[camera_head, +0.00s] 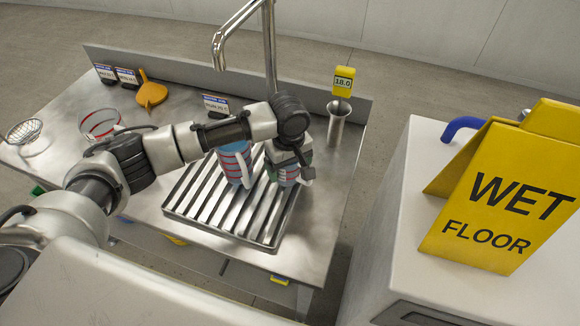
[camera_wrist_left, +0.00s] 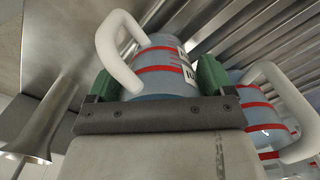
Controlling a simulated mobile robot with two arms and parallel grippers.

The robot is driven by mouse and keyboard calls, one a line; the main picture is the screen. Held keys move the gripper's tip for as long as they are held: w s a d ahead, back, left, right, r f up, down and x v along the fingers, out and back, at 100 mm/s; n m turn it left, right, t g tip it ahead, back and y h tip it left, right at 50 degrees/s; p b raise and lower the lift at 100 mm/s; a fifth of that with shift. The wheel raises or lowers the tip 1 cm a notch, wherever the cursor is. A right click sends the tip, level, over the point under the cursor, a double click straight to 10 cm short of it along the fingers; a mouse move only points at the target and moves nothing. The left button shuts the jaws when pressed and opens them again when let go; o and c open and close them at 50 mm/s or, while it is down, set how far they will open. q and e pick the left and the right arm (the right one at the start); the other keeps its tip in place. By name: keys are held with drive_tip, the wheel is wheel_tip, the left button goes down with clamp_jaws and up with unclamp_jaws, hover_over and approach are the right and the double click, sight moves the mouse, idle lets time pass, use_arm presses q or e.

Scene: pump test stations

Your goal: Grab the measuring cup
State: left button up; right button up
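In the head view my left gripper (camera_head: 289,176) is low over the slotted drain grate, with its fingers around a bluish measuring cup (camera_head: 285,176), which is mostly hidden by the gripper. In the left wrist view this cup (camera_wrist_left: 160,72) has red bands, a label and a white handle, and it sits between the green finger pads. I cannot tell whether the pads press on it. A second similar cup (camera_head: 230,163) stands on the grate just left of it; it also shows in the wrist view (camera_wrist_left: 262,118). A clear cup with red marks (camera_head: 98,124) stands further left. My right gripper is not in view.
A tall faucet (camera_head: 269,50) rises behind. A yellow wet-floor sign (camera_head: 500,198) stands on a white cabinet at right.

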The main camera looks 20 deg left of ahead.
use_arm(q)
drive_tip(key=c, duration=0.7)
